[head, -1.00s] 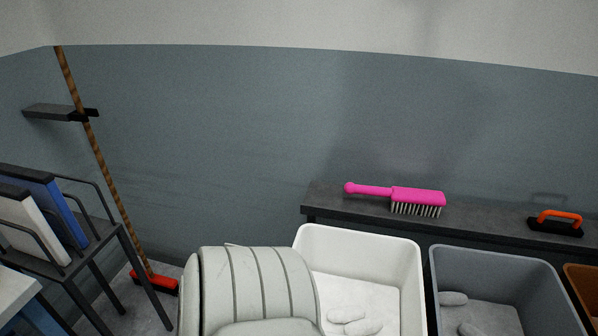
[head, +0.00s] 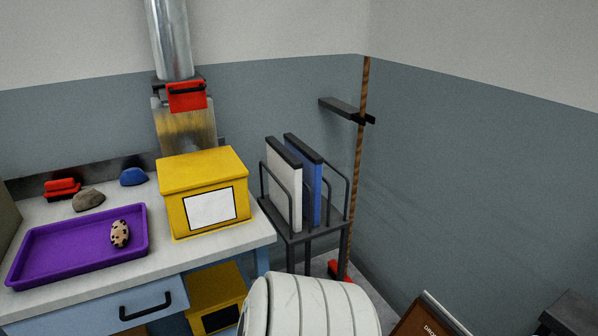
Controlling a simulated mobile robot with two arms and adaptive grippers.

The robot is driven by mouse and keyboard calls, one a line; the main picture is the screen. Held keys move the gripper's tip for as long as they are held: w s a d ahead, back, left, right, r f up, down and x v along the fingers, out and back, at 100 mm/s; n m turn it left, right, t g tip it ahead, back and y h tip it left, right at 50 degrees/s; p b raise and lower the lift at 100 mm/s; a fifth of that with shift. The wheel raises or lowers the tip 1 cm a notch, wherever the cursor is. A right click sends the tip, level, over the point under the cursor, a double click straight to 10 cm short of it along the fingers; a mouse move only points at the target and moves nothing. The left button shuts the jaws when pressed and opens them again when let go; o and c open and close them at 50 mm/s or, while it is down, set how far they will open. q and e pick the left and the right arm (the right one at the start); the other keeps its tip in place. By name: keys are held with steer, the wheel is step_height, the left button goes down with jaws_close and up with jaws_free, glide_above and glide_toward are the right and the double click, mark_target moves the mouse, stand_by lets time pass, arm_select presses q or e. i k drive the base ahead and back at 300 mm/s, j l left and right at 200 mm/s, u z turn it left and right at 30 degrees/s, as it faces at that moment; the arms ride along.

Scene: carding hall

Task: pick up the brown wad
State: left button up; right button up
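A dull brown-grey wad (head: 88,200) lies on the pale worktop at the left, behind a purple tray (head: 52,267). It is the brownest loose lump in view. A blue wad (head: 134,176) lies behind it to the right, apart from it. A cream lump with dark spots (head: 120,233) lies in the tray. Neither of my grippers shows in the head view.
A red object (head: 62,187) sits behind the brown wad. A yellow box (head: 205,195) stands at the worktop's right. A dark rack (head: 302,232) with white and blue panels stands beside it. A broom (head: 359,165) leans in the corner. A brown sign (head: 428,318) shows at the bottom.

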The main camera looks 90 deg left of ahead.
mark_target(120, 230)
steer(key=u, duration=3.8)
steer(key=i+u, duration=0.25)
steer(key=k+j, duration=0.05)
steer(key=k, duration=0.05)
